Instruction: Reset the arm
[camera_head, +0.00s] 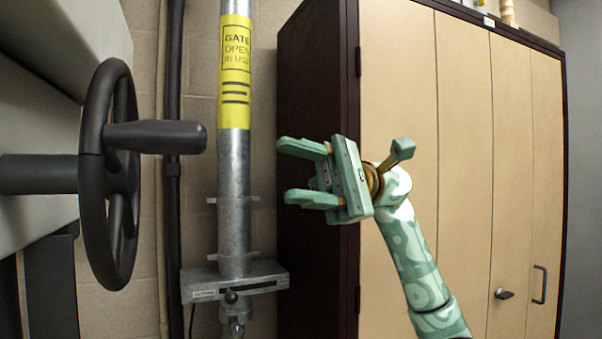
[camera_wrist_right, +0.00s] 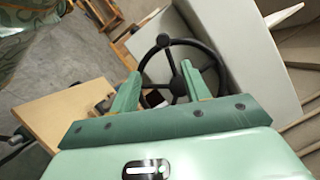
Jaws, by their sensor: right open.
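My right gripper (camera_head: 306,174) is open and empty in the head view. It is held up in the air in front of the dark side of a tall cabinet, with its two green fingers pointing left. Its arm comes up from the lower right. In the right wrist view, the open fingers (camera_wrist_right: 160,88) frame part of a black handwheel (camera_wrist_right: 163,45), with nothing between them. The handwheel also shows at the left in the head view (camera_head: 92,170), apart from the gripper. My left gripper is not in view.
A metal pipe (camera_head: 234,185) with a yellow label stands between handwheel and gripper. A grey slotted box (camera_head: 210,286) sits low on it. The cabinet (camera_head: 397,75) with light doors fills the right. A wooden board (camera_wrist_right: 70,112) lies left in the wrist view.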

